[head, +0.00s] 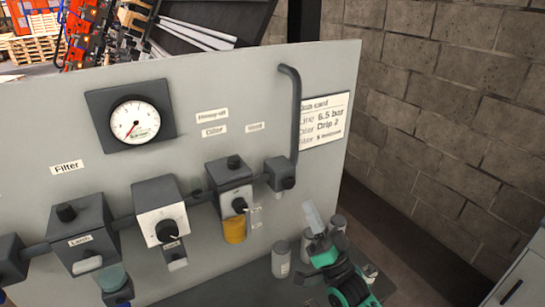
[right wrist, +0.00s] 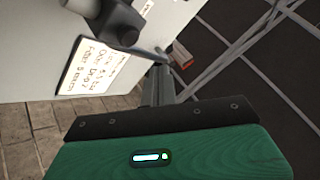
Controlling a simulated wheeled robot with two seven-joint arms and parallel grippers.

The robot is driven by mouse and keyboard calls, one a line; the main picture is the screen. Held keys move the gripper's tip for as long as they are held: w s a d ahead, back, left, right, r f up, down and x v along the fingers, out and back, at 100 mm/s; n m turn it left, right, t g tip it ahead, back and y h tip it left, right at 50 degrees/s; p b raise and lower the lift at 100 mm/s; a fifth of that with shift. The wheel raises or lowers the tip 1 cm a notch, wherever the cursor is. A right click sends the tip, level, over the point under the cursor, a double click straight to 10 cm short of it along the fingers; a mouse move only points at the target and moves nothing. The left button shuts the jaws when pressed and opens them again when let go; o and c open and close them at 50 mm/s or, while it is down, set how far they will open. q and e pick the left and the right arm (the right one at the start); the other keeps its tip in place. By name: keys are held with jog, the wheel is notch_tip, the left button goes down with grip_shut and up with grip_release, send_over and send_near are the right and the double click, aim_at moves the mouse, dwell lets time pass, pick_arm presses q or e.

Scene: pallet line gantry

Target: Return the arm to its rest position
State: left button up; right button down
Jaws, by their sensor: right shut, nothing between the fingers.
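My right gripper (head: 309,208) is at the lower right in the head view, at the end of my green and black arm. Its pale fingers are shut with nothing between them and point up, in front of the grey panel (head: 330,75). In the right wrist view, the fingers of the right gripper (right wrist: 160,78) show together beyond the green housing. My left gripper is in neither view.
The panel carries a gauge (head: 135,122), a filter unit (head: 82,235), a regulator (head: 160,222), an amber-bowled lubricator (head: 235,228) and a job card (head: 324,120). Grey canisters (head: 281,260) stand beside my right gripper. A block wall (head: 450,120) is at the right.

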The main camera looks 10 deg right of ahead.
jog(key=s+f+n+g+h, duration=0.1)
jog(key=s+f+g+h, duration=0.35)
jog(key=f, duration=0.45)
jog(key=s+f+n+g+h, duration=0.1)
jog(key=s+f+g+h, duration=0.2)
jog(key=f+g, duration=0.45)
jog(key=s+d+f+n+g+h, duration=0.1)
jog(key=s+d+f+g+h, duration=0.25)
jog(key=s, duration=0.65)
jog(key=s+d+f+n+g, duration=0.1)
jog(key=s+d+f+g, duration=0.2)
jog(key=s+f+g, duration=0.5)
notch_tip(320, 180, down, 28)
jog(key=s+r+t, duration=0.1)
jog(key=s+t, duration=0.1)
jog(key=s+d+f+g, duration=0.1)
jog(key=s+d+f, duration=0.1)
jog(key=s+f, duration=1.8)
jog(key=shift+d+f+h, duration=0.3)
jog(key=shift+d+f, duration=0.1)
jog(key=shift+f, duration=0.5)
jog(key=shift+g, duration=0.25)
